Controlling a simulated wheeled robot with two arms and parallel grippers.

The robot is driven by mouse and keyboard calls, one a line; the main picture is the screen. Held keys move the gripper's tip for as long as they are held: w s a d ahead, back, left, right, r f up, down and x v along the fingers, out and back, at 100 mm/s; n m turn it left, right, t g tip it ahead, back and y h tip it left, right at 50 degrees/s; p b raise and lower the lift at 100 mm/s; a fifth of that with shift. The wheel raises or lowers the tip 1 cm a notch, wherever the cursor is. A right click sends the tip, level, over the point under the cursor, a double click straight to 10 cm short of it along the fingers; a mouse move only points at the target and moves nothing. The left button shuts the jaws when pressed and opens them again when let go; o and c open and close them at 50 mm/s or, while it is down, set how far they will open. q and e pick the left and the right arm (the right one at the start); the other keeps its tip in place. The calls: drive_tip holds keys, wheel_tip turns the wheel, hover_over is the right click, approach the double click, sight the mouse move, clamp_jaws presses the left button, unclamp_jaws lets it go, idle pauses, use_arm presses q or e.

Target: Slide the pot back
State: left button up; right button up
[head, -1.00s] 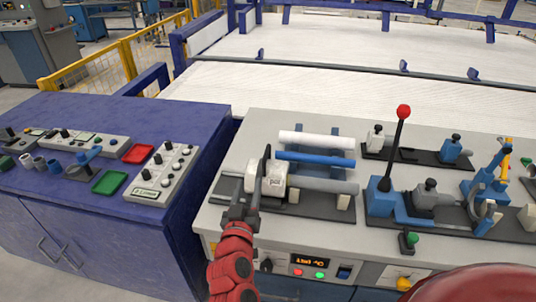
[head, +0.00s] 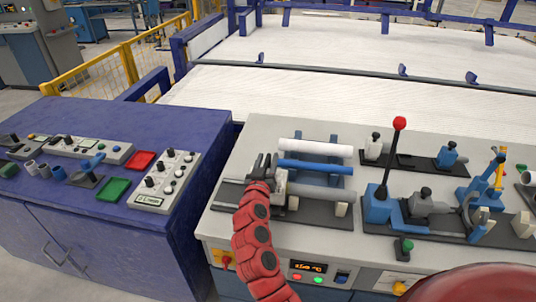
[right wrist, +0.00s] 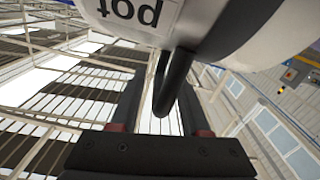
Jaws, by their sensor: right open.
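The white pot (head: 281,183) sits at the left end of the pipe fixture in the head view, mostly hidden behind my right gripper (head: 263,165). In the right wrist view the white pot (right wrist: 225,22) fills the top, with its label "pot" upside down. Its dark curved handle (right wrist: 177,82) hangs down between the fingers of my right gripper (right wrist: 160,88). The fingers are apart, and I cannot tell whether they touch the handle. My left gripper is not in view.
White, blue and grey pipes lie on the fixture; the blue pipe (head: 316,167) is in the middle. A lever with a red knob (head: 399,123) rises to the right. A blue cabinet (head: 105,215) with trays and a control box (head: 166,180) stands left.

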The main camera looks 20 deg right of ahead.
drive_tip(key=shift+w+d, duration=0.4)
drive_tip(key=shift+w, duration=0.15)
clamp_jaws()
idle(1.1)
